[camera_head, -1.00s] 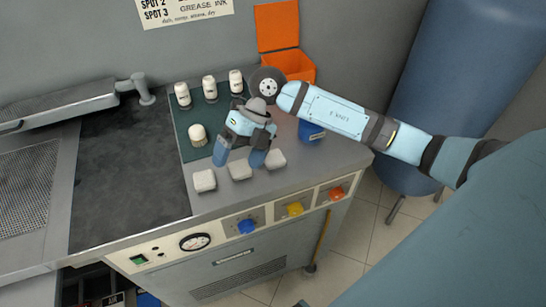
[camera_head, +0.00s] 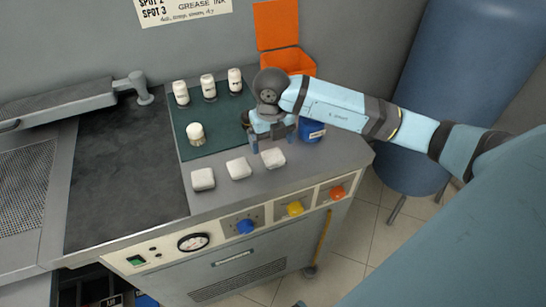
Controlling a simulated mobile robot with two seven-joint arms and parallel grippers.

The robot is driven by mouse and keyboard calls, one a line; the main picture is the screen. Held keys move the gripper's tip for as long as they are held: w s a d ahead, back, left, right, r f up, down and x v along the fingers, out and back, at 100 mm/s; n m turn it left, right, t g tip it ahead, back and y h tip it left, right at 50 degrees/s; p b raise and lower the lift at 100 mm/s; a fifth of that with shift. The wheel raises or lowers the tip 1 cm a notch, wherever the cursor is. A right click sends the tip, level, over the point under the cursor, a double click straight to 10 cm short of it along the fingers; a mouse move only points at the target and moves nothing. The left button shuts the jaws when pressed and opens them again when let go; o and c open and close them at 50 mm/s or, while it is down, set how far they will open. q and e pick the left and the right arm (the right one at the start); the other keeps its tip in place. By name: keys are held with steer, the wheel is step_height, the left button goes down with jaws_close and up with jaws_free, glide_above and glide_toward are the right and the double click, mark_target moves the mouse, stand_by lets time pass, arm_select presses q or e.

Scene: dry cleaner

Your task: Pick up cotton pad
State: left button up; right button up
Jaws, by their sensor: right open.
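Three white cotton pads lie in a row near the front of the grey worktop: a left one (camera_head: 203,179), a middle one (camera_head: 239,168) and a right one (camera_head: 273,158). My right gripper (camera_head: 273,140) is open and empty, with its fingers pointing down just behind the right pad in the picture. Its two blue fingers are spread apart. I cannot tell whether they touch the worktop or the pad. My left gripper is out of view.
A green mat (camera_head: 212,134) carries a short white-topped bottle (camera_head: 196,133) and three white bottles (camera_head: 208,87) at its back. A blue container (camera_head: 311,131) stands close to the right of my gripper. An open orange box (camera_head: 289,62) is behind it.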

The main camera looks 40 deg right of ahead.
mark_target(273, 155)
steer(key=f, duration=0.5)
steer(key=shift+s, duration=0.3)
steer(key=c, duration=1)
steer(key=shift+r, duration=0.2)
step_height(273, 155, up, 20)
steer(key=shift+f, duration=0.1)
